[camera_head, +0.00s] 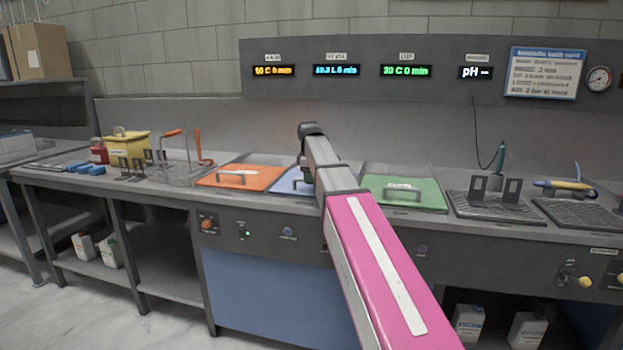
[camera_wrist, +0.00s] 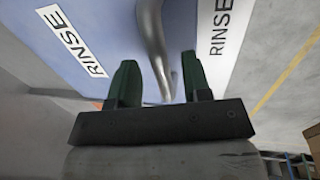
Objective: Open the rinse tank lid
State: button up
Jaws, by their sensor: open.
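The rinse tank lid is a blue panel (camera_head: 285,181) between the orange and green lids in the head view, lying closed and partly hidden behind my arm. In the wrist view the pale blue lid (camera_wrist: 105,22) fills the upper part, with a RINSE label on it. Its grey bar handle (camera_wrist: 150,35) runs down between the two green fingers of my gripper (camera_wrist: 157,75). The fingers are open on either side of the handle, with gaps visible. Whether either finger touches it I cannot tell.
An orange lid (camera_head: 241,177) is to the left and a green lid (camera_head: 404,191) to the right. Further right are a drain rack (camera_head: 497,206) and a hanging probe (camera_head: 499,158). A wire rack (camera_head: 178,172) and yellow box (camera_head: 127,147) stand at left. A display panel (camera_head: 430,72) is behind.

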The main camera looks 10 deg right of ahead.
jog(key=shift+w+f, duration=0.1)
jog(key=shift+f, duration=0.25)
grip_shut()
jog(key=w+d, duration=0.3)
jog(key=w, duration=0.5)
jog(key=w+d, duration=0.3)
jog(key=w, duration=0.5)
jog(key=w+d, duration=0.4)
jog(key=w, duration=0.3)
jog(key=shift+w, duration=0.4)
grip_release()
